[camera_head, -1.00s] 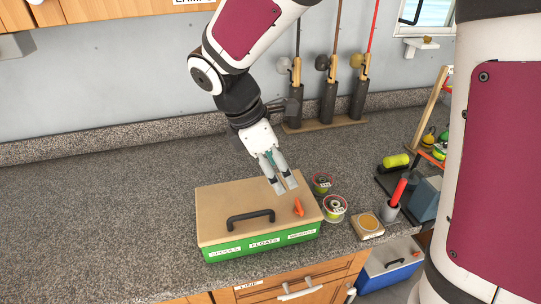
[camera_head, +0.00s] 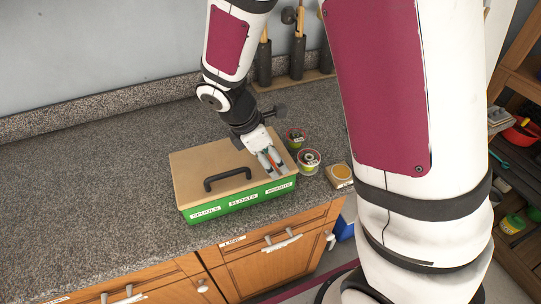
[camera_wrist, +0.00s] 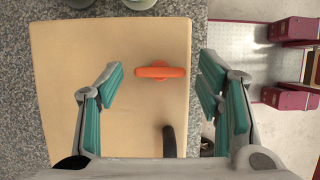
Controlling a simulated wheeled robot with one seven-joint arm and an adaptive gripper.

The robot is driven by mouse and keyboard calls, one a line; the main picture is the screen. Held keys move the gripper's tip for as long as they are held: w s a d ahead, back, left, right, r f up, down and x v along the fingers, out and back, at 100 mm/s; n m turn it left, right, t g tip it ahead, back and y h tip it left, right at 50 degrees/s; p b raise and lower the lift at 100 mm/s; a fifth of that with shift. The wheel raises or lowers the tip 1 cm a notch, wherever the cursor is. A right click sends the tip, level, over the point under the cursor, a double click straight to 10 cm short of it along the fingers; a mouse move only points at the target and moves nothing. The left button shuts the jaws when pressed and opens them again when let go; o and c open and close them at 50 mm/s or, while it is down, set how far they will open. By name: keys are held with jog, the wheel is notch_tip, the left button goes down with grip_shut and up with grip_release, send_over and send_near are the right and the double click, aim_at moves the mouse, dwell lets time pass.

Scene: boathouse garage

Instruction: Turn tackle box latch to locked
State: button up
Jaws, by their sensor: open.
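The tackle box (camera_head: 230,206) has a tan lid and a green front with white labels, and sits closed on the counter. Its orange latch (camera_wrist: 160,72) is on the lid; in the wrist view its bar lies crosswise, pointing towards both fingers. My gripper (camera_head: 276,168) is low over the lid's right part, pointing down. In the wrist view my gripper (camera_wrist: 160,92) is open, its teal-padded fingers apart on either side of the latch, not touching it. In the head view the fingers mostly hide the latch. A black handle (camera_head: 228,178) stands on the lid.
Two small round tubs (camera_head: 309,160) stand just right of the box, close to my gripper. A tan box with a round top (camera_head: 340,175) is farther right. Fishing rods in holders (camera_head: 297,62) stand at the wall. The counter left of the box is clear.

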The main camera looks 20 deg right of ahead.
jog(key=c, duration=1.2)
jog(key=shift+o, duration=0.2)
jog(key=shift+m, duration=0.3)
jog(key=m, duration=0.2)
jog(key=m+g, duration=0.1)
jog(key=shift+w+m+g+y, duration=0.15)
jog(key=shift+m+g+y, duration=0.15)
jog(key=shift+m, duration=0.1)
jog(key=m, duration=0.2)
jog(key=m+g, duration=0.1)
jog(key=m, duration=0.1)
jog(key=shift+w+d+m+y, duration=0.15)
jog(key=shift+m+y, duration=0.15)
jog(key=shift+y, duration=0.1)
jog(key=m+g+y, duration=0.1)
jog(key=m, duration=0.3)
jog(key=shift+w+d, duration=0.1)
jog(key=shift+d+m+g+y, duration=0.15)
jog(key=shift+m+y, duration=0.4)
jog(key=shift+m, duration=0.65)
jog(key=shift+m+g+y, duration=0.25)
jog(key=shift+m+y, duration=0.3)
jog(key=shift+m, duration=0.65)
